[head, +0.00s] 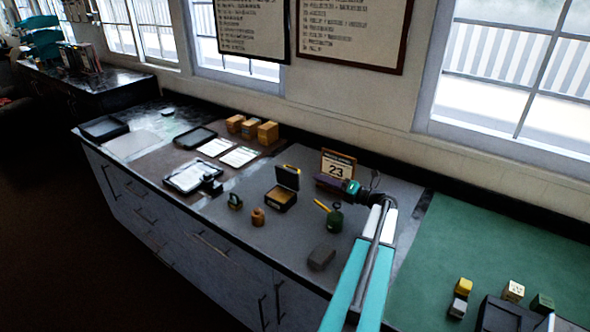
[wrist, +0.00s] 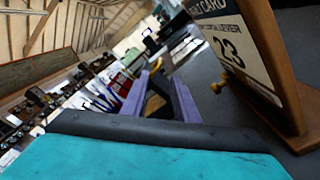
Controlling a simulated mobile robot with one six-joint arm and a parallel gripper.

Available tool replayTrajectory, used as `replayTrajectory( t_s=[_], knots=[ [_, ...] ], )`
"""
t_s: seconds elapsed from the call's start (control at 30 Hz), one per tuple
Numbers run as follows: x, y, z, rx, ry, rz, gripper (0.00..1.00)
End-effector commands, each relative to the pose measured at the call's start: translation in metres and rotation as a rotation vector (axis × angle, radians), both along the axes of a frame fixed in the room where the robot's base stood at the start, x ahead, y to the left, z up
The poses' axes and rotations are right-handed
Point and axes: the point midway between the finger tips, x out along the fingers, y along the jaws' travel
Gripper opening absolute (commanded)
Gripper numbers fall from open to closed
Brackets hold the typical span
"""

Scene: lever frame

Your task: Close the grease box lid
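The grease box (head: 280,200) is a small dark box on the grey counter section. Its lid (head: 288,178) stands up, open, at the back, with a yellow piece along its top edge. My gripper (head: 322,184), with purple fingers, is to the right of the lid, apart from it and pointing left. In the wrist view, my gripper (wrist: 160,95) shows two purple fingers apart, and I see nothing gripped. A yellow knob-like part (wrist: 216,84) shows beyond the right finger; I cannot tell for certain whether it belongs to the lid.
A wooden calendar (head: 338,165) reading 23 stands close behind my gripper, large at right in the wrist view (wrist: 232,45). Wooden boxes (head: 267,132) stand farther left.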

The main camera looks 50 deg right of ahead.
Motion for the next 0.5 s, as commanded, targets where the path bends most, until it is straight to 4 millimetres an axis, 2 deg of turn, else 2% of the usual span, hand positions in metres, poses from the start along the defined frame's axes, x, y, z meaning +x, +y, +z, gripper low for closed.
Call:
replayTrajectory(
  t_s=[0.5],
  knots=[
    [0.073, 0.006, 0.003, 0.001, 0.0, 0.003, 0.27]
  ],
)
